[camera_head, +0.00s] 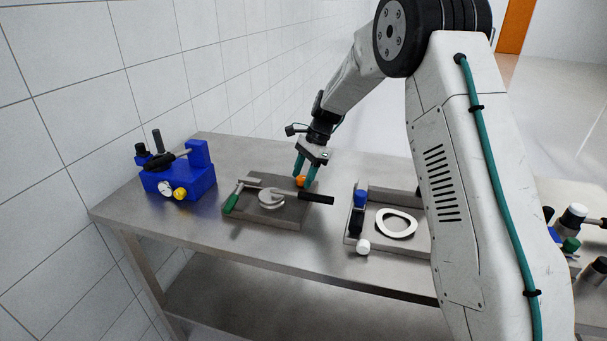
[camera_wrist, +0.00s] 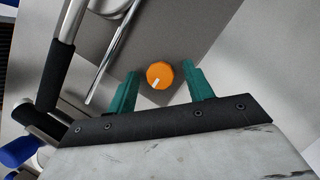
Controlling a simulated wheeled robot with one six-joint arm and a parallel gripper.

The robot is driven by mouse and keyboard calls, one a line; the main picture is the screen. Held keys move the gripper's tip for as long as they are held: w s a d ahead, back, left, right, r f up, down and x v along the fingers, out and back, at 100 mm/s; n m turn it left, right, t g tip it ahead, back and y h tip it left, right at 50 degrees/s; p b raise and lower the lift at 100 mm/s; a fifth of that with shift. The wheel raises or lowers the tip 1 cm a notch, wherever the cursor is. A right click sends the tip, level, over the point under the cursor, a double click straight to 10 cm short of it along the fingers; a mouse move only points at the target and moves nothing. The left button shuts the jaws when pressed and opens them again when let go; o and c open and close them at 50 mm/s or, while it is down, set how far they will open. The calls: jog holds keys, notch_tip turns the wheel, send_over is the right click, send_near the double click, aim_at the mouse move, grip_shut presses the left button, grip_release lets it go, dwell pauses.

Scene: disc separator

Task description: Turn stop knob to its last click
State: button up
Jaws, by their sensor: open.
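The stop knob appears to be the orange round knob (camera_head: 300,181) at the back right corner of the grey plate device (camera_head: 290,213) on the steel table. In the wrist view the orange knob (camera_wrist: 160,75) has a white pointer mark toward its lower left edge. My gripper (camera_head: 306,177) is above the knob, its teal fingers pointing down. In the wrist view the gripper (camera_wrist: 162,88) is open, with one finger on each side of the knob and gaps on both sides. I cannot tell how far down the fingers reach around it.
The plate device carries a bar with a black handle (camera_head: 316,198) close to my gripper and a green handle (camera_head: 231,203). A blue device (camera_head: 179,180) stands at the left. A tray with a white ring (camera_head: 396,223) is at the right. The steel table (camera_head: 205,235) is bare in front.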

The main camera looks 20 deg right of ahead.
jog(key=c, duration=1)
jog(key=n, duration=0.2)
jog(key=n+g, duration=0.1)
jog(key=n, duration=0.1)
jog(key=shift+w+a+n+h, duration=0.1)
jog(key=shift+w+n+h, duration=0.1)
jog(key=shift+n+h, duration=0.15)
jog(key=n, duration=0.2)
jog(key=n+g+h, duration=0.1)
jog(key=n, duration=0.1)
jog(key=shift+w+a+n+g, duration=0.1)
jog(key=shift+n+g, duration=0.15)
jog(key=shift+g, duration=0.05)
jog(key=n+h, duration=0.1)
jog(key=n, duration=0.1)
jog(key=n+h, duration=0.1)
jog(key=n, duration=0.1)
jog(key=shift+a+r+n+g, duration=0.1)
jog(key=shift+n+g, duration=0.2)
jog(key=shift+g, duration=0.1)
jog(key=shift+a+n+h, duration=0.1)
jog(key=shift+n+h, duration=0.65)
jog(key=shift+n, duration=1.35)
